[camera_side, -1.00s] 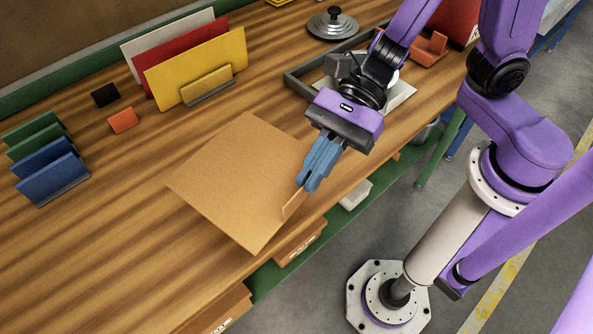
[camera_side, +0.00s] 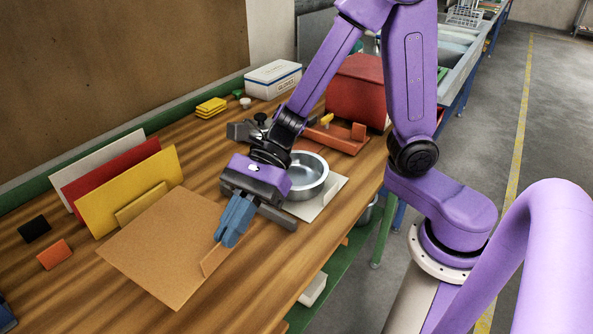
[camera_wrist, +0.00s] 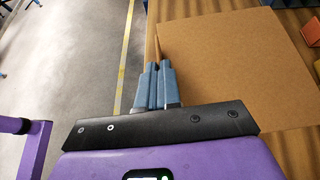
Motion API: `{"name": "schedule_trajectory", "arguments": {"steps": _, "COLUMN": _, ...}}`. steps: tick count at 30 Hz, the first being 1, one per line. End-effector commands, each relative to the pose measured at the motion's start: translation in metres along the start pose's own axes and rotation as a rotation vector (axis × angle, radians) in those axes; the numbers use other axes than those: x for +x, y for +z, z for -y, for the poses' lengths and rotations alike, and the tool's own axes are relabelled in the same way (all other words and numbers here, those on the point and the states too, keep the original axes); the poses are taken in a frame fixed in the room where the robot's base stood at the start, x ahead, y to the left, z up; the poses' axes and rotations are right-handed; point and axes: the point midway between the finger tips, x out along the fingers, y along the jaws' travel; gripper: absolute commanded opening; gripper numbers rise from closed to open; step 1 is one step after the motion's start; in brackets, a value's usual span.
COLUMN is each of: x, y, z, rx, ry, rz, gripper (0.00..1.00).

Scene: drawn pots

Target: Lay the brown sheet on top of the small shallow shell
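The brown sheet (camera_side: 165,245) is a flat, roughly square board with a small upright grip strip (camera_side: 213,257) near its right edge. It lies level on or just above the bench; I cannot tell if it touches. My gripper (camera_side: 228,238) has its blue fingers closed on that strip; the wrist view also shows the fingers (camera_wrist: 157,68) together at the edge of the sheet (camera_wrist: 230,65). A shallow round silver pan (camera_side: 318,188), likely the small shallow shell, stands open behind and right of my gripper, apart from the sheet. My wrist partly hides it.
A yellow panel (camera_side: 130,190), a red panel (camera_side: 100,168) and a white panel stand upright left of the sheet. Black and orange (camera_side: 54,254) blocks lie farther left. A red box (camera_side: 356,92) stands at the back. Bare bench lies in front of the sheet.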

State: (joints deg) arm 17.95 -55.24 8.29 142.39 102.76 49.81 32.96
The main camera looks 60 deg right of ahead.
Motion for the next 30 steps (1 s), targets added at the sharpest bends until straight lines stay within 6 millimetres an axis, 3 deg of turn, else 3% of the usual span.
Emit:
{"name": "schedule_trajectory", "arguments": {"steps": 6, "x": -0.024, "y": -0.009, "z": 0.035, "rx": 0.021, "ry": -0.041, "rz": 0.000, "gripper": 0.00}}
{"name": "schedule_trajectory", "arguments": {"steps": 15, "x": -0.061, "y": -0.026, "z": 0.070, "rx": 0.048, "ry": -0.092, "rz": -0.001, "gripper": 0.00}}
{"name": "schedule_trajectory", "arguments": {"steps": 30, "x": -0.130, "y": -0.062, "z": 0.096, "rx": 0.095, "ry": -0.175, "rz": -0.002, "gripper": 0.00}}
